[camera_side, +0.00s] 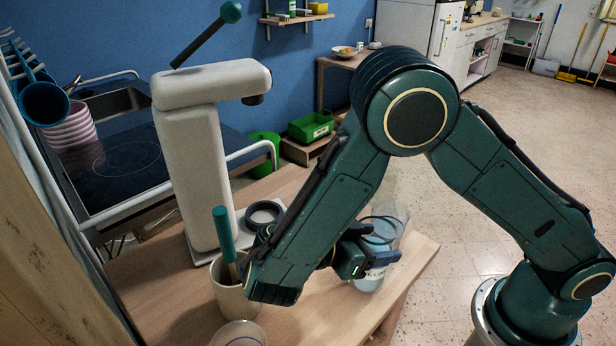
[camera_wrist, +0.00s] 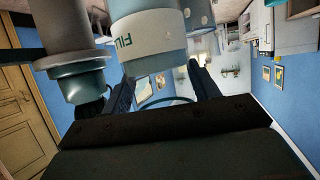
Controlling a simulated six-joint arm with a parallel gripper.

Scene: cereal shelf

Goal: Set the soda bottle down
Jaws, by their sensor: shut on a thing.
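The soda bottle (camera_side: 372,278) is clear and pale blue with a white lettered label. It is upright near the right edge of the wooden table (camera_side: 325,310). My gripper (camera_side: 352,257) is shut on it from the left side. My arm covers part of the bottle, and I cannot tell whether its base touches the table. In the wrist view the bottle (camera_wrist: 148,42), with "FILL" on its label, shows between the two dark fingers of my gripper (camera_wrist: 160,74).
A white soda machine (camera_side: 195,160) with a raised teal-tipped lever stands at the table's back left. A cream mug (camera_side: 235,298) with a teal-handled utensil and a clear glass (camera_side: 238,335) stand in front. Bare tabletop lies between the mug and bottle.

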